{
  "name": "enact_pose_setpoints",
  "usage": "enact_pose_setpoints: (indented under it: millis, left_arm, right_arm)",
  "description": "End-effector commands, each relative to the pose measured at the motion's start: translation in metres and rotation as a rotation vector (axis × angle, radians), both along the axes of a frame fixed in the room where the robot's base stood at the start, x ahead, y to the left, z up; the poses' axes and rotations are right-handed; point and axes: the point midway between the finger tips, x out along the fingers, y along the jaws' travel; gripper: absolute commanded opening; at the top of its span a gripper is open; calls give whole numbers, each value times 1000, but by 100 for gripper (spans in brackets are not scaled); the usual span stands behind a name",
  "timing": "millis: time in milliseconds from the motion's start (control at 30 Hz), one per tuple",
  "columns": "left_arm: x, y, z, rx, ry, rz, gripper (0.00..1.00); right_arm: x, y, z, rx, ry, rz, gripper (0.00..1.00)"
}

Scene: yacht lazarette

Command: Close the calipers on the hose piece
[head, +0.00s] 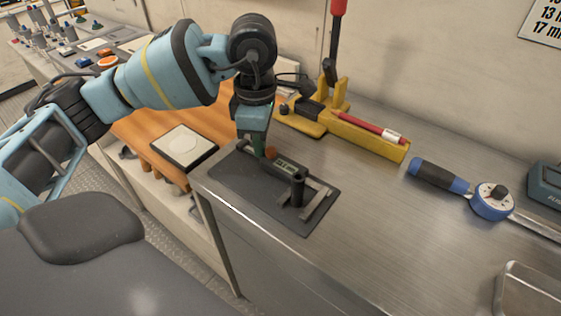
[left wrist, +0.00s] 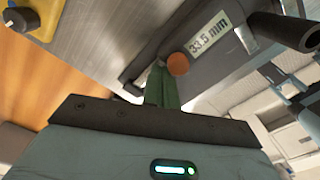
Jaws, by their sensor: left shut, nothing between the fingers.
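The calipers (head: 283,166) lie on a dark mat (head: 238,181) on the metal bench. Their display (left wrist: 207,33) reads 33.5 mm in the left wrist view. The hose piece (head: 298,188), a short black tube, stands upright between the two caliper jaws; contact with each jaw cannot be made out. It also shows in the left wrist view (left wrist: 284,31). An orange-brown round knob (left wrist: 178,63) sits on the calipers. My left gripper (head: 258,153) is shut and empty, pointing down, its green fingertips right beside this knob. Whether they touch it is unclear. My right gripper is out of view.
A yellow tool (head: 368,138) with a red handle stands behind the mat. A blue-and-black torque wrench (head: 440,177) lies to the right, near a metal tray (head: 528,292). A white pad on a dark square (head: 183,144) is at left.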

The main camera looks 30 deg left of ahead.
Motion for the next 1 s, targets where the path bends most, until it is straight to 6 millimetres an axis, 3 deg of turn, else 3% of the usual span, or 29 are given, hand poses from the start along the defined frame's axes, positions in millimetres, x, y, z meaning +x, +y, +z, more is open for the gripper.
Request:
enact_pose_setpoints:
  millis: [467,1000]
  left_arm:
    - [-1,-7,0,-1,0,0,0]
    - [-1,-12,0,0,0,-1,0]
  right_arm:
    - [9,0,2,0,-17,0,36]
    - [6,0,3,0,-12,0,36]
